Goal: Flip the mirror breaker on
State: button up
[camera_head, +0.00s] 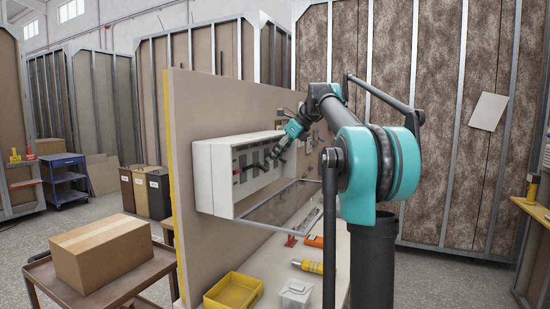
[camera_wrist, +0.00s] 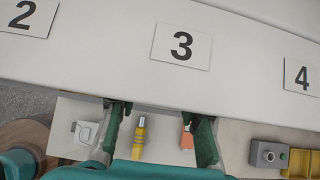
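A white breaker box (camera_head: 222,166) is mounted on a tan upright panel in the head view, with a row of dark switches (camera_head: 243,162) inside. I cannot tell which switch is the mirror breaker or read any switch position. My gripper (camera_head: 272,157) is at the box front, partly overlapping the switches. In the wrist view my gripper (camera_wrist: 161,130) has its two green-and-dark fingers spread apart with nothing held between them. Ahead of them is a white surface bearing a "2" label (camera_wrist: 28,17), a "3" label (camera_wrist: 181,46) and a "4" label (camera_wrist: 302,77); no switch shows there.
On the bench below lie a yellow bin (camera_head: 233,291), a clear-white container (camera_head: 296,292), a yellow-handled tool (camera_head: 309,266) and an orange tool (camera_head: 314,240). A grey button box (camera_wrist: 268,153) shows in the wrist view. A cardboard box (camera_head: 102,252) stands on a cart at left.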

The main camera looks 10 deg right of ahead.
jog(key=v, duration=1.1)
jog(key=shift+s+d+r, duration=0.1)
jog(key=shift+d, duration=0.1)
